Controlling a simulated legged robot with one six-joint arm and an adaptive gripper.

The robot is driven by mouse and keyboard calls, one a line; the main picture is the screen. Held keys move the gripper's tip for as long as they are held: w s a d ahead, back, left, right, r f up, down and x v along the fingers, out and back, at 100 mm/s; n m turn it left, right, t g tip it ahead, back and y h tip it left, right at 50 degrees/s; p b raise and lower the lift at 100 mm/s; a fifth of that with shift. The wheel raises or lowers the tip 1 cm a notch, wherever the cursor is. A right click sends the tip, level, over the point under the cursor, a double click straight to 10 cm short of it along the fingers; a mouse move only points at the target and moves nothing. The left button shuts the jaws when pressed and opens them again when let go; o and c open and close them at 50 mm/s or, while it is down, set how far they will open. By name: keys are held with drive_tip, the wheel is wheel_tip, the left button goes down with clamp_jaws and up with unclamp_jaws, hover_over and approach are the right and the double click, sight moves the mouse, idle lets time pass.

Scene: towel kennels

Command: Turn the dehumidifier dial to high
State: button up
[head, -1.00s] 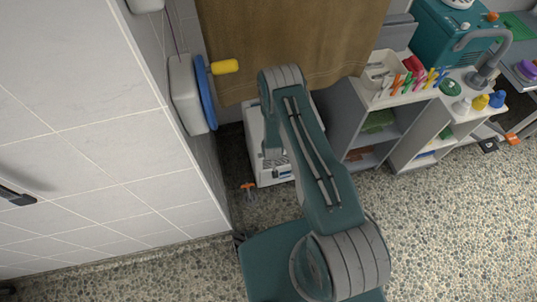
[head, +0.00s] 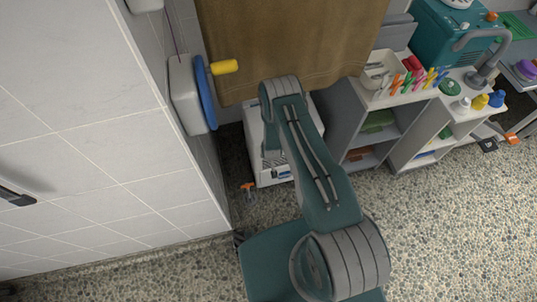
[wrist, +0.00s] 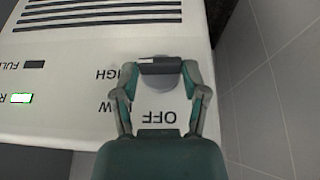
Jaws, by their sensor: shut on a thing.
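The dehumidifier (head: 274,177) is a white box on the floor below the towel in the head view, partly hidden by my arm. In the wrist view its white front panel (wrist: 65,125) appears upside down, with OFF below the dial, LOW at lower left and HIGH at left. The dial (wrist: 163,83) is round and grey with a dark grip bar and a white mark at the bar's left end, on the HIGH side. My gripper (wrist: 162,68) is shut on this bar, one finger at each end. In the head view the gripper is hidden behind my arm.
A brown towel (head: 290,40) hangs behind. Grey shelves (head: 350,130) stand close on the right. An orange-handled object (head: 248,186) lies on the pebbled floor.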

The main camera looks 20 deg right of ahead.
drive_tip(key=shift+y, duration=0.4)
idle(0.3)
drive_tip(key=o, duration=1.2)
drive_tip(key=shift+c, duration=0.2)
drive_tip(key=v, duration=1.1)
drive_tip(key=shift+r, duration=0.4)
drive_tip(key=shift+s, duration=0.1)
